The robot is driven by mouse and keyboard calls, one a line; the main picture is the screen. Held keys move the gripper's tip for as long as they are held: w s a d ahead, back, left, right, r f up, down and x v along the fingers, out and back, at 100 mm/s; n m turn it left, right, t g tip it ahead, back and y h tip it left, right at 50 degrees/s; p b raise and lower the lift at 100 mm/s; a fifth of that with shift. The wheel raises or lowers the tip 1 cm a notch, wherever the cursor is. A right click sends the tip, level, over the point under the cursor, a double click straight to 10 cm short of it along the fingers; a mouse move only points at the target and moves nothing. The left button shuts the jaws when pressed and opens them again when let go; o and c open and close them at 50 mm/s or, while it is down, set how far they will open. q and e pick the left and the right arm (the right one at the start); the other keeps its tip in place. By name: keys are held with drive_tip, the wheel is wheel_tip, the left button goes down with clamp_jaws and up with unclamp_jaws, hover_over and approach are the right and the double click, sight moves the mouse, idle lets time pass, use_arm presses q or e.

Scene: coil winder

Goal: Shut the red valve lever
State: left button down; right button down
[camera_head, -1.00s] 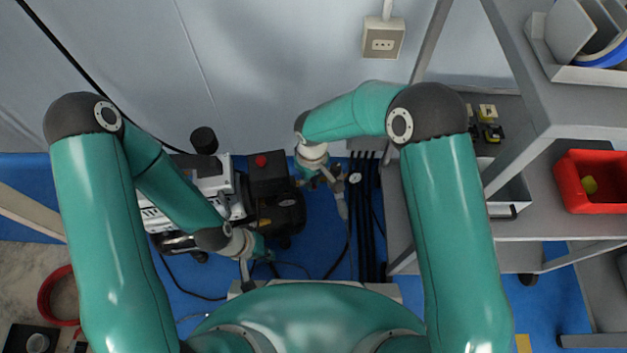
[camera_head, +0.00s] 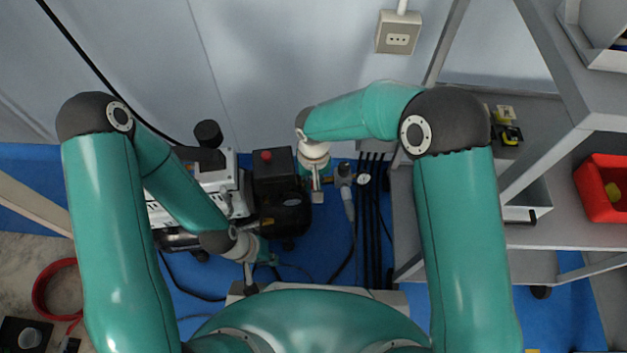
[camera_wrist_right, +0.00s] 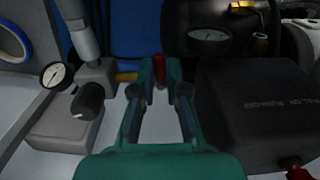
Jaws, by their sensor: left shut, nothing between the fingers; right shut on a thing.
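The red valve lever (camera_wrist_right: 160,69) shows in the right wrist view, between the two green fingertips of my right gripper (camera_wrist_right: 160,78), which is shut on it. A short brass fitting (camera_wrist_right: 126,76) is just left of the fingers. In the head view my right gripper (camera_head: 318,192) points down between the black box and the pressure gauge; the lever itself cannot be made out there. My left gripper (camera_head: 249,284) is shut and empty, low in the head view near my own body. I cannot tell the lever's exact angle to the pipe.
A pressure gauge (camera_head: 363,178), also in the right wrist view (camera_wrist_right: 56,75), and a grey regulator with a black knob (camera_wrist_right: 88,97) stand close by. A black box with a red knob (camera_head: 265,156) is on the other side. Dark hoses (camera_head: 375,230) and a grey shelf (camera_head: 480,240) lie to the right.

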drive_tip(key=c, duration=1.2)
unclamp_jaws()
wheel_tip(320, 180, up, 12)
drive_tip(key=shift+d, duration=0.1)
